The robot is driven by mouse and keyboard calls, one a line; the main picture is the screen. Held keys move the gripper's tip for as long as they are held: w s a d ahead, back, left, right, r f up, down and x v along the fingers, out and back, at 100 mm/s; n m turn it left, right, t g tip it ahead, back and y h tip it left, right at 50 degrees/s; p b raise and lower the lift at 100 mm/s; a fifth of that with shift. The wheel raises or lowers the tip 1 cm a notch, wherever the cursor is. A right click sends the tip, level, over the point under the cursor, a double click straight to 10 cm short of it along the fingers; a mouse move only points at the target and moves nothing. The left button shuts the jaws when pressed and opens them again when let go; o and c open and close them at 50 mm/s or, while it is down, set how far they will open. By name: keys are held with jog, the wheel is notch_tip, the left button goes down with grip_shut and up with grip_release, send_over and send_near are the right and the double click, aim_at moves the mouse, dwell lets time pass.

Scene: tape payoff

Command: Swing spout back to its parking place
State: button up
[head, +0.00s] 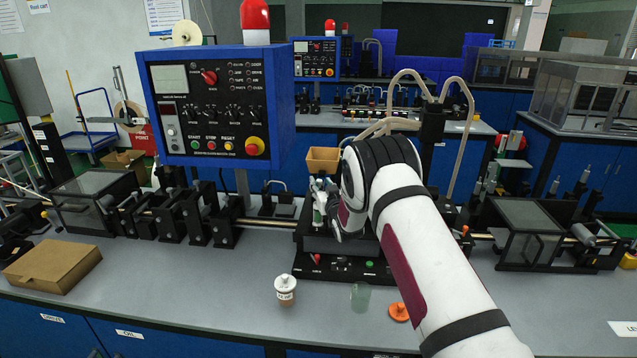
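My arm reaches from the lower right to the machine in the middle of the bench. My gripper (327,208) is at the machine, just left of my wrist, over the black unit with a small red lever. It is small and partly covered by my wrist, so I cannot tell whether its fingers are open or shut on something. The spout cannot be made out clearly beside it. Pale curved tubes (408,76) rise from a black post (432,122) behind my arm. The spout's parking place cannot be identified.
A blue control panel (222,105) stands at left. On the front bench (190,285) are a cardboard box (52,266), a white-lidded jar (286,290), a translucent cup (360,296) and an orange cap (399,311). Black roller units flank the machine. The bench front is mostly clear.

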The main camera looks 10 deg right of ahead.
aim_at(320, 182)
jog(key=shift+w+a, duration=0.1)
jog(key=shift+w, duration=1.45)
grip_shut()
